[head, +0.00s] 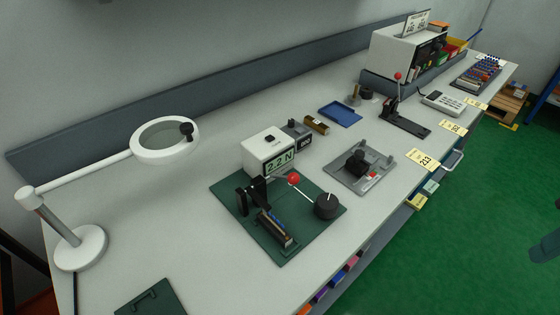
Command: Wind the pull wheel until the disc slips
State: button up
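The pull wheel (326,207), a dark round wheel with a pale mark on top, stands at the right of a dark green base plate (235,188). A thin white strand or rod runs from near a red ball (294,179) towards the wheel. Black upright brackets (243,202) stand at the left of the plate, with a dark, striped block (274,228) in front. I cannot clearly make out the disc. A white box (262,147) behind shows "2.2 N" on its green display (280,163). My gripper is not in view.
A magnifier lamp (165,142) stands left. A grey plate (340,174) with a black fixture, a blue tray (340,113) and a red-knobbed lever (398,76) are to the right and behind. Bare bench top lies left of the green plate; the bench's front edge is near the wheel.

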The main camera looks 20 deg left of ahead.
aim_at(327, 204)
jog(key=u, duration=2.55)
jog(key=k, duration=0.95)
jog(key=z, duration=1.05)
jog(key=i, duration=0.5)
jog(key=k, duration=0.2)
jog(key=z, duration=0.15)
